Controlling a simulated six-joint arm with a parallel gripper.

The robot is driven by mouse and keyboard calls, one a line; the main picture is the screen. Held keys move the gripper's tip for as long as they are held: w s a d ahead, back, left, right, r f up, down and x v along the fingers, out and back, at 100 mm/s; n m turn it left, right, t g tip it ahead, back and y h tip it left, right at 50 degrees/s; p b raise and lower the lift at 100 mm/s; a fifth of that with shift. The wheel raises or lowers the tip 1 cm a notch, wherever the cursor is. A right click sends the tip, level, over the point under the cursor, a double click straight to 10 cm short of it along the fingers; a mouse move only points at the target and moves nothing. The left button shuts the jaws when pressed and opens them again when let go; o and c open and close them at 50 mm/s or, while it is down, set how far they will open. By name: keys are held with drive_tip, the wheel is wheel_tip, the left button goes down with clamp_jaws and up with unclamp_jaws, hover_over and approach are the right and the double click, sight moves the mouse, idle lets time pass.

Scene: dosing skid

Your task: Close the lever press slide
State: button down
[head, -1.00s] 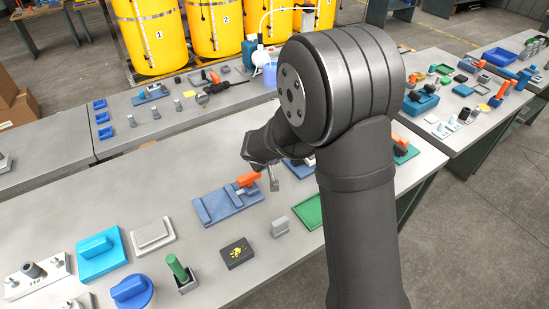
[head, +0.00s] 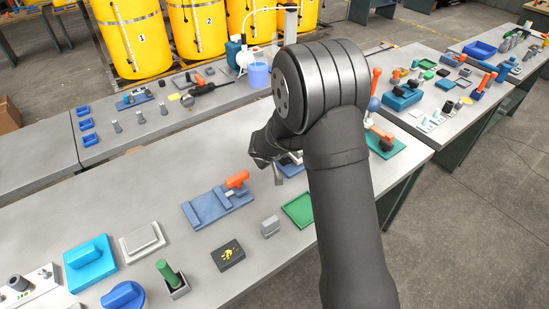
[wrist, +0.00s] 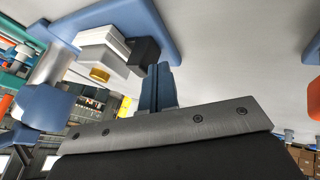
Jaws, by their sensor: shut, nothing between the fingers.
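In the head view a blue base (head: 291,160), partly hidden behind my gripper, lies on the near bench. I cannot tell surely that it is the lever press. In the wrist view my shut fingers (wrist: 158,75) reach toward a blue base plate (wrist: 150,22). A pale block (wrist: 102,48) with a yellow round end and a black block (wrist: 144,52) sit on that plate, close to the fingertips. Contact cannot be told.
An orange-handled fixture on a blue plate (head: 210,207) lies left of my gripper. A grey block (head: 270,228), a dark box (head: 228,255) and a green tray (head: 299,209) lie nearer. An upright orange lever (head: 375,78) stands behind my arm.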

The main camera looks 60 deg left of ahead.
sight(290, 159)
drive_tip(key=w, duration=1)
drive_tip(key=shift+w, duration=0.15)
drive_tip(key=shift+s, duration=0.2)
drive_tip(key=shift+s, duration=0.3)
drive_tip(key=s, duration=0.3)
drive_tip(key=v, duration=1)
drive_tip(key=shift+s+f, duration=0.1)
